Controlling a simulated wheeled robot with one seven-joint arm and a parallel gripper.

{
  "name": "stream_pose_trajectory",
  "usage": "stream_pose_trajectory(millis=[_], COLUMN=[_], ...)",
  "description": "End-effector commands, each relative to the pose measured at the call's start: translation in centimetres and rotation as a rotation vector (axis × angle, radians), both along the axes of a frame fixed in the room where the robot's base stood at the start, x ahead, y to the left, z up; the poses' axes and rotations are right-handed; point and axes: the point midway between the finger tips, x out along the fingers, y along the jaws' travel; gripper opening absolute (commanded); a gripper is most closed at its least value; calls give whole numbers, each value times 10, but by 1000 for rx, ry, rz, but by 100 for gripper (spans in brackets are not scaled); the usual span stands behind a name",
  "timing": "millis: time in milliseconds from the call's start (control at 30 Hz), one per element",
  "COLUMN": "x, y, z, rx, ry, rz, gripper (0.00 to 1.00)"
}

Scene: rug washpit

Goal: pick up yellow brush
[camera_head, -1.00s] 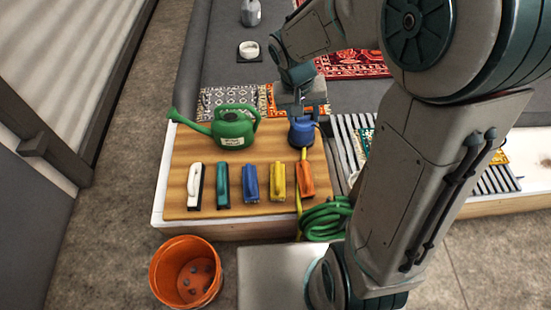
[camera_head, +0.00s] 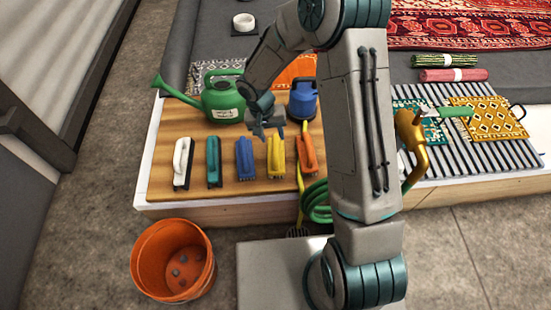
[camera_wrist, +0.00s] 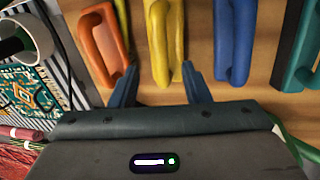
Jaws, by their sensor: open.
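The yellow brush (camera_head: 276,158) lies on the wooden board (camera_head: 225,188) in a row of brushes, between the blue brush (camera_head: 245,158) and the orange brush (camera_head: 307,155). My gripper (camera_head: 267,135) is open and empty just above the far end of the yellow brush. In the wrist view the yellow brush (camera_wrist: 168,40) runs up from between the two fingers of my gripper (camera_wrist: 161,82), and I see no contact. The orange brush (camera_wrist: 102,45) and the blue brush (camera_wrist: 235,40) lie on either side of it there.
A white brush (camera_head: 182,163) and a teal brush (camera_head: 213,162) lie further left. A green watering can (camera_head: 222,103) and a blue container (camera_head: 303,102) stand behind the row. An orange bucket (camera_head: 150,272) stands on the floor in front.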

Motion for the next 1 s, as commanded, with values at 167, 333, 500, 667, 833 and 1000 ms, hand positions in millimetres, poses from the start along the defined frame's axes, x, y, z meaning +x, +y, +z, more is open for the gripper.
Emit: stream_pose_trajectory(millis=[167, 333, 500, 667, 833, 1000], x=[0, -1, -1, -1, -1, -1], y=[-4, -7, -12, -14, -14, -14], z=[-20, -36, -62, -72, -72, -71], rx=[0, 0, 0, 0, 0, 0], ry=[0, 1, 1, 0, -1, -1], rz=[0, 0, 1, 0, 0, 0], gripper=[43, 43, 43, 43, 43, 12])
